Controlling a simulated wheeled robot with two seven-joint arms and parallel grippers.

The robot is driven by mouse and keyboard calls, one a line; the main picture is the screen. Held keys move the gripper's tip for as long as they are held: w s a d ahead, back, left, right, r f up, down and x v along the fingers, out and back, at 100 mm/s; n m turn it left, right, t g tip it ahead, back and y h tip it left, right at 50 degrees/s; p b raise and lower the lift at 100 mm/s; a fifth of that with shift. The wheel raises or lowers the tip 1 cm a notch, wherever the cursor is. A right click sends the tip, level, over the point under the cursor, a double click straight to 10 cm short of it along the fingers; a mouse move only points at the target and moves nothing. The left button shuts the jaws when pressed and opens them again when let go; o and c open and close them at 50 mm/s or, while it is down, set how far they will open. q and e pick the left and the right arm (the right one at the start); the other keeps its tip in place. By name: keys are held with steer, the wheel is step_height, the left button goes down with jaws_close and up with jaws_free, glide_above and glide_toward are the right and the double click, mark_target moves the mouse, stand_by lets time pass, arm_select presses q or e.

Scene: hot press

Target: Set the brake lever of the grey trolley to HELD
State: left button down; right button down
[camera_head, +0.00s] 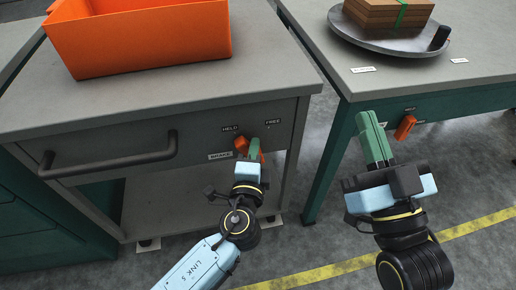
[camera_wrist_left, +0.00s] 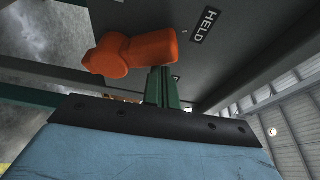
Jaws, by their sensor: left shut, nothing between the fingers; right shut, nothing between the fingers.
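The grey trolley (camera_head: 190,118) stands on the left, with its orange brake lever (camera_head: 241,144) on the front panel. HELD is printed up and left of the lever, FREE up and right. In the left wrist view the lever (camera_wrist_left: 135,51) has one end close to the HELD label (camera_wrist_left: 205,25). My left gripper (camera_head: 254,149) is shut and empty, its green fingers right beside the lever and partly hiding it in the head view. I cannot tell whether they touch. My right gripper (camera_head: 370,118) is shut and empty, away from the trolley, near the right-hand table.
An orange bin (camera_head: 150,42) stands on the trolley top, and a dark handle (camera_head: 108,157) juts from its front. The right-hand table (camera_head: 470,92) carries a round grey tray (camera_head: 345,30) with brown boxes (camera_head: 385,14). It has its own orange lever (camera_head: 405,127) near my right gripper.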

arm_select(q)
steer(key=shift+s+a+f, duration=0.1)
steer(key=shift+a+f, duration=0.05)
steer(key=shift+a, duration=0.35)
arm_select(e)
steer(key=shift+s+d+r, duration=0.1)
steer(key=shift+r, duration=0.1)
